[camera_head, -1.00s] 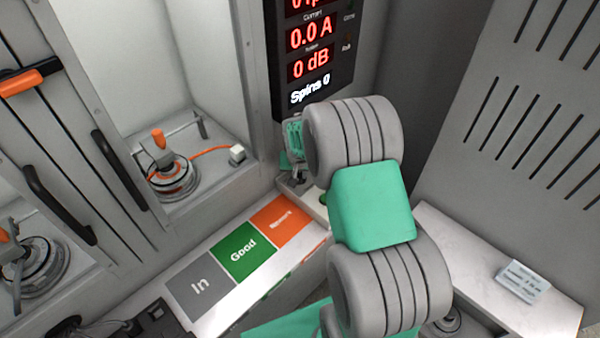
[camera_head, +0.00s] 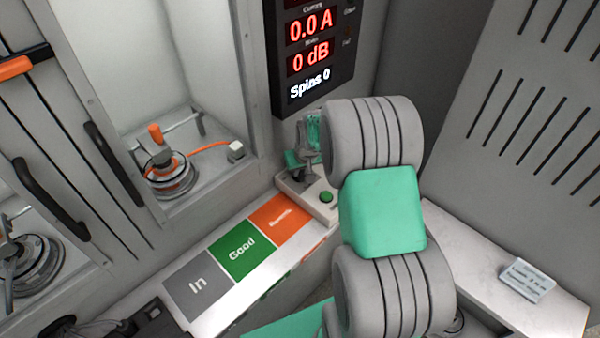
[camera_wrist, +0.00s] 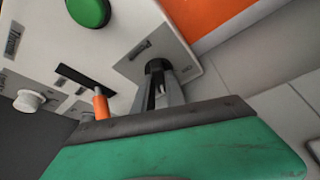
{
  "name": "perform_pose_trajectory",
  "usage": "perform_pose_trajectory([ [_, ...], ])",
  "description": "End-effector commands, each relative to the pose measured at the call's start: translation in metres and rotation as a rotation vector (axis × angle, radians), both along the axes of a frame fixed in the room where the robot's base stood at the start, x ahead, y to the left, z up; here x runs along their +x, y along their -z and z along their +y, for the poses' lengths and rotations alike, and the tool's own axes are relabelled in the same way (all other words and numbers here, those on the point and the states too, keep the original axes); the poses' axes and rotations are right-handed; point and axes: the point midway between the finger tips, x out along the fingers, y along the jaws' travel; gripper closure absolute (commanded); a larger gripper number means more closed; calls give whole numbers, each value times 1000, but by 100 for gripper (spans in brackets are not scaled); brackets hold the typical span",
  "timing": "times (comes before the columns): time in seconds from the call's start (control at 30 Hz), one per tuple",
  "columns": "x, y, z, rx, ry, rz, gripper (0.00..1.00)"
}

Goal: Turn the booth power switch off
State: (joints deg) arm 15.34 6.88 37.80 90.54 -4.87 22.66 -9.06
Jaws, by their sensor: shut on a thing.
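The pale control box (camera_head: 316,211) stands at the far end of the bench, below the display, with a green button (camera_head: 327,197) on top. The button also shows in the wrist view (camera_wrist: 88,11). My gripper (camera_head: 306,172) is down at this box, left of the button. In the wrist view my gripper (camera_wrist: 164,92) has its grey fingers close together at a switch with a dark round base (camera_wrist: 158,67). The fingers hide most of its lever, so its position cannot be told. An orange-tipped lever (camera_wrist: 100,103) in a dark slot stands beside them.
A display (camera_head: 312,55) reads 0.0 A, 0 dB and "Spins 0". In, Good and orange pads (camera_head: 240,250) lie on the bench. Booths with motors (camera_head: 168,172) are at left. A white knob (camera_wrist: 28,101) sits on the box. A small sign (camera_head: 527,281) lies right.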

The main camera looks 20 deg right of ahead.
Motion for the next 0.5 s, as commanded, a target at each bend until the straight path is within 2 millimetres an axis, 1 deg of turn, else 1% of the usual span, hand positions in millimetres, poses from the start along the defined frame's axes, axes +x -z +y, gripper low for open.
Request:
perform_pose_trajectory([
  [0.03, 1, 2, -2, 0, -40, -4, 100],
  [0.5, 2, 3, -4, -2, -490, -4, 100],
])
